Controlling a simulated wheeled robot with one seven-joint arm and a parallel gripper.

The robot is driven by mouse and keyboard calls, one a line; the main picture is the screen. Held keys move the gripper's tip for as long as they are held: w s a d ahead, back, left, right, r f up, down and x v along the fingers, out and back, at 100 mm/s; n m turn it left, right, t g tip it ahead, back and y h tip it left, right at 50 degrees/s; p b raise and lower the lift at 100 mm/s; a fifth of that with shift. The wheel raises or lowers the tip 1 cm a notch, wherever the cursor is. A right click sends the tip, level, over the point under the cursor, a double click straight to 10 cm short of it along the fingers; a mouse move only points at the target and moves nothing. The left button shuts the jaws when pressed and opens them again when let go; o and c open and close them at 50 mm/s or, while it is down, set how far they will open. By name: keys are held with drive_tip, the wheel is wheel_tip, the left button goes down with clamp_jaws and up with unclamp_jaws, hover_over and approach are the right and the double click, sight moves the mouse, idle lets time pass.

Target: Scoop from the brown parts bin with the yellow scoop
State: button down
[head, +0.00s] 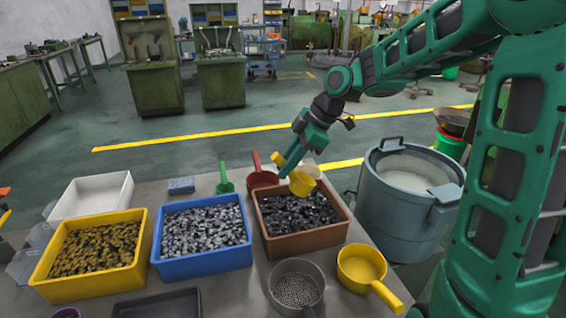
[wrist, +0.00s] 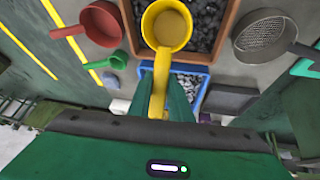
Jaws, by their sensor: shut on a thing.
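My gripper (head: 290,163) is shut on the handle of a yellow scoop (head: 303,182). In the wrist view, the handle runs between the fingers (wrist: 162,78), and the scoop's round cup (wrist: 167,28) looks empty inside. The brown parts bin (head: 327,242) holds many small dark metal parts (head: 298,212). The cup is over the bin's far side in the head view, apparently above the parts; the exact gap cannot be told. In the wrist view, the bin's rim (wrist: 228,38) shows beside the cup. A second yellow scoop (head: 383,290) lies on the table at the front right.
A blue bin (head: 205,264) and a yellow bin (head: 95,290) stand left of the brown one. A red scoop (head: 262,179) and a green scoop (head: 224,186) lie behind. A grey sieve scoop (head: 296,270) lies in front. A large grey drum (head: 400,222) stands to the right.

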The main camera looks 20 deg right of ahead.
sight(293, 181)
drive_tip(key=f+y, duration=0.1)
drive_tip(key=d+f+y, duration=0.1)
drive_tip(key=f+y, duration=0.1)
drive_tip(key=d+f+y, duration=0.1)
drive_tip(key=shift+f+y, duration=0.15)
drive_tip(key=shift+y, duration=0.15)
drive_tip(key=f, duration=0.1)
drive_tip(key=d+f, duration=0.1)
drive_tip(key=f, duration=0.3)
drive_tip(key=shift+s+d+f, duration=0.1)
drive_tip(key=shift+d+f, duration=0.15)
drive_tip(key=shift+d, duration=1.3)
drive_tip(key=shift+a+f+h, duration=0.1)
drive_tip(key=shift+a+h, duration=0.35)
drive_tip(key=shift+h, duration=0.05)
drive_tip(key=shift+a+r+h, duration=0.75)
drive_tip(key=shift+r+h, duration=0.45)
drive_tip(key=shift+r, duration=0.35)
drive_tip(key=shift+a+r+h, duration=0.75)
drive_tip(key=shift+r+h, duration=0.45)
drive_tip(key=shift+r, duration=0.3)
drive_tip(key=shift+a+r+h, duration=0.75)
drive_tip(key=shift+r+h, duration=0.45)
drive_tip(key=shift+r, duration=0.35)
